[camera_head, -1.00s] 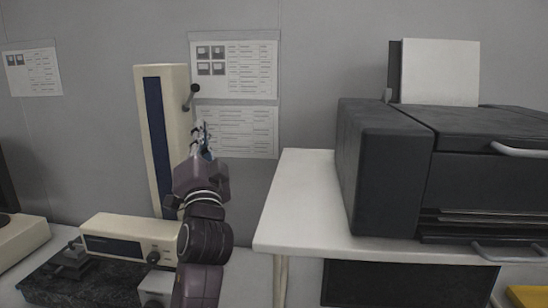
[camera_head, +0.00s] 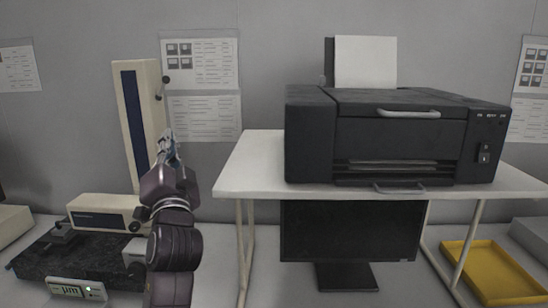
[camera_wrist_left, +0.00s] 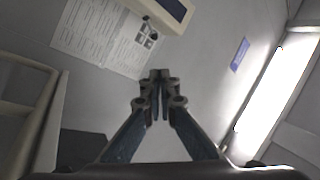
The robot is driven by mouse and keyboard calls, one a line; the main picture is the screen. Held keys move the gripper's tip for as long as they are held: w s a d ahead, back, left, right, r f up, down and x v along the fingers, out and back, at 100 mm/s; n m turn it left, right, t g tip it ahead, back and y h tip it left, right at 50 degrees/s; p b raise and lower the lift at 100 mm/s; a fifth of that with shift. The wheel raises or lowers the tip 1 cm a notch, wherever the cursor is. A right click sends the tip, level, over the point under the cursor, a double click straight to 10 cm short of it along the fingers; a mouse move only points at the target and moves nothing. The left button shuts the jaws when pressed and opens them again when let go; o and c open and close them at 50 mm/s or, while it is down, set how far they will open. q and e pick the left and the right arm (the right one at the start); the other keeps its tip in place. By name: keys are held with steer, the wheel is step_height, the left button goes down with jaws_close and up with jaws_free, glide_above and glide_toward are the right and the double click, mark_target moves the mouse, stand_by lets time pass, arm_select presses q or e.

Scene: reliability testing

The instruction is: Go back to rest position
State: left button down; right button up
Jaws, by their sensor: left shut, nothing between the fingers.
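My left gripper (camera_head: 170,150) is raised in front of the wall in the head view, just right of a tall cream column with a dark blue strip (camera_head: 135,115). In the left wrist view its two fingers (camera_wrist_left: 160,80) meet at the tips, with nothing between them. The gripper points up and away, apart from the column as far as I can tell. My right gripper is in neither view.
A black printer (camera_head: 395,140) stands on a white table (camera_head: 250,175), right of my left arm. A monitor (camera_head: 350,230) stands under it, with a yellow tray (camera_head: 490,270) at the lower right. A measuring instrument (camera_head: 100,212) and a dark slab (camera_head: 60,262) are at the lower left.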

arm_select(q)
steer(key=s+a+f+n+g+h, duration=0.15)
steer(key=s+f+g, duration=0.25)
steer(key=f, duration=1.1)
steer(key=s+a+f+n+g+h, duration=0.1)
steer(key=s+a+f+g+h, duration=0.15)
steer(key=f, duration=1.25)
steer(key=s+d+f+n+g+h, duration=0.15)
steer(key=s+f+g, duration=0.45)
steer(key=s+f, duration=0.8)
steer(key=s+d+f+g+h, duration=0.1)
steer(key=s+d+f+g, duration=0.15)
steer(key=s, duration=0.45)
steer(key=s+d+f+g, duration=0.1)
steer(key=s+f, duration=0.3)
steer(key=s, duration=0.2)
steer(key=s+d+f+g+h, duration=0.1)
steer(key=s+f+g, duration=0.15)
steer(key=s, duration=0.45)
step_height(320, 180, down, 26)
steer(key=s, duration=0.2)
steer(key=s+a+f+g, duration=0.2)
steer(key=s+a+f, duration=0.1)
steer(key=s+f, duration=1.4)
steer(key=shift+f, duration=0.15)
steer(key=shift+s, duration=0.1)
